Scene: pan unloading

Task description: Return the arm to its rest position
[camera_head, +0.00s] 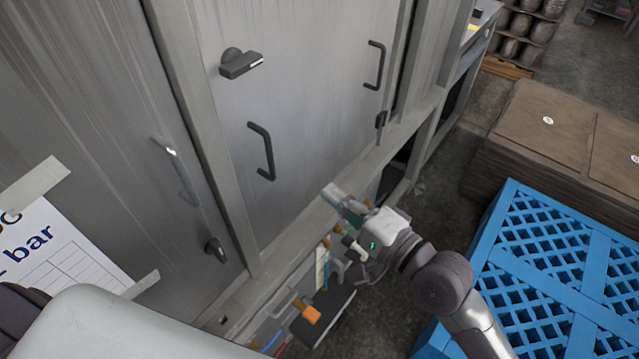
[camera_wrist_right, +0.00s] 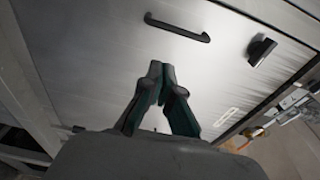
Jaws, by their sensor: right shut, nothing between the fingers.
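My right arm (camera_head: 440,282) comes in from the lower right in the head view. My right gripper (camera_head: 335,192) is in front of the lower edge of a grey metal cabinet (camera_head: 315,100). In the right wrist view the gripper's fingertips (camera_wrist_right: 161,70) meet, with nothing between them. A black door handle (camera_wrist_right: 178,31) shows past the fingertips there, apart from them. My left gripper is in neither view.
Black handles (camera_head: 262,150) stick out from the cabinet. A blue plastic pallet (camera_head: 550,260) stands at the right, close to my right arm. Brown stacked boxes (camera_head: 560,125) are behind it. A low shelf with tools (camera_head: 312,315) sits below the cabinet edge.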

